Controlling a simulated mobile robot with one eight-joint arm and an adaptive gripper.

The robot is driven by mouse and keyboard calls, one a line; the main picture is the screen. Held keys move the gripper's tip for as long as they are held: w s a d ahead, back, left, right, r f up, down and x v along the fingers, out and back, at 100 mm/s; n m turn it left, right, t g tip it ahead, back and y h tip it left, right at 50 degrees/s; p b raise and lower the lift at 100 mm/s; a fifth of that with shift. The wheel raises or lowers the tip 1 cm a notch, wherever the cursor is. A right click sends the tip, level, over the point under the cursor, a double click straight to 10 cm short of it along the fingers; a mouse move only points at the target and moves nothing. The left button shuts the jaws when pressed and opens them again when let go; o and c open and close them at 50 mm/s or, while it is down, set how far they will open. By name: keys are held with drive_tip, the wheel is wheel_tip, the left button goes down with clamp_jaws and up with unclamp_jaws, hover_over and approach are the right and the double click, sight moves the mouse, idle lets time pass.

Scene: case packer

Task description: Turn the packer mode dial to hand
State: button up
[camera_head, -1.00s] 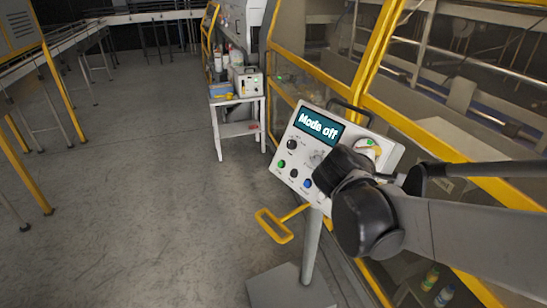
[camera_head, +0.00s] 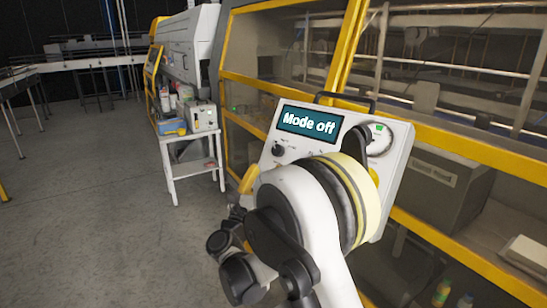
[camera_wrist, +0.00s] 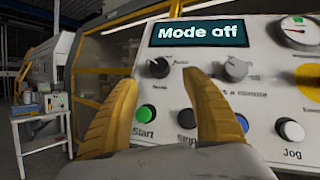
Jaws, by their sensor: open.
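The packer control panel (camera_head: 400,150) shows in the head view, and its screen (camera_head: 309,122) reads "Mode off". In the wrist view the screen (camera_wrist: 198,33) reads the same. Below it are a black knob (camera_wrist: 158,68) on the left and a grey pointer knob (camera_wrist: 236,68) on the right. Their small labels are too blurred to tell which is the mode dial. My gripper (camera_wrist: 161,80) is open and empty, its two yellow fingers in front of the panel below the knobs. The black knob (camera_head: 278,150) also shows in the head view; my arm hides the grey one.
The panel bears a green Start button (camera_wrist: 146,113), a blue button (camera_wrist: 242,123), a white Jog button (camera_wrist: 291,130) and a round gauge (camera_wrist: 301,27). A white side table (camera_head: 190,136) stands left. Yellow-framed guarding is behind the panel; floor at left is clear.

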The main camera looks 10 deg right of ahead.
sight(276, 152)
drive_tip(key=x, duration=0.7)
drive_tip(key=shift+w, duration=0.2)
drive_tip(key=shift+b, duration=0.3)
clamp_jaws()
